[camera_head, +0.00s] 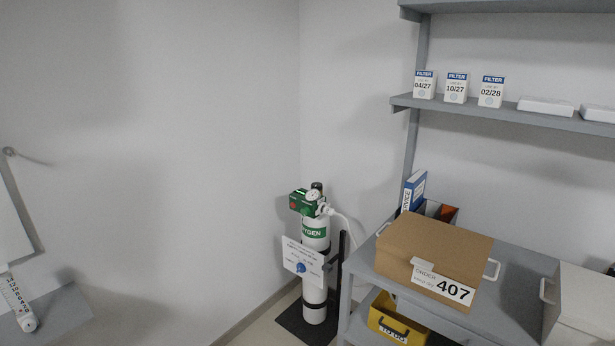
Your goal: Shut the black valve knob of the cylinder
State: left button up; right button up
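A white oxygen cylinder (314,265) with a green label stands upright in the room's corner, on a dark base plate. A black valve knob (317,187) sits on its top. Just below the knob are a green regulator block (302,202) and a round gauge (313,195). I cannot tell from here how far the knob is turned. A white sign (303,258) with a blue mark hangs at the cylinder's front left. Neither of my grippers shows in the head view.
A grey shelf unit stands right of the cylinder, with a cardboard box marked 407 (432,255) on its worktop and a yellow bin (396,322) below. Filter boxes (456,87) line the upper shelf (500,112). A pale hose (347,226) runs from the regulator.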

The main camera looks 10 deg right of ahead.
aim_at(318, 186)
jog(key=i+j, duration=0.2)
jog(key=i, duration=0.3)
jog(key=i+j, duration=0.25)
jog(key=i, duration=0.3)
jog(key=i+j+u, duration=0.1)
jog(key=i, duration=0.4)
jog(key=i+j, duration=0.25)
jog(key=i, duration=0.25)
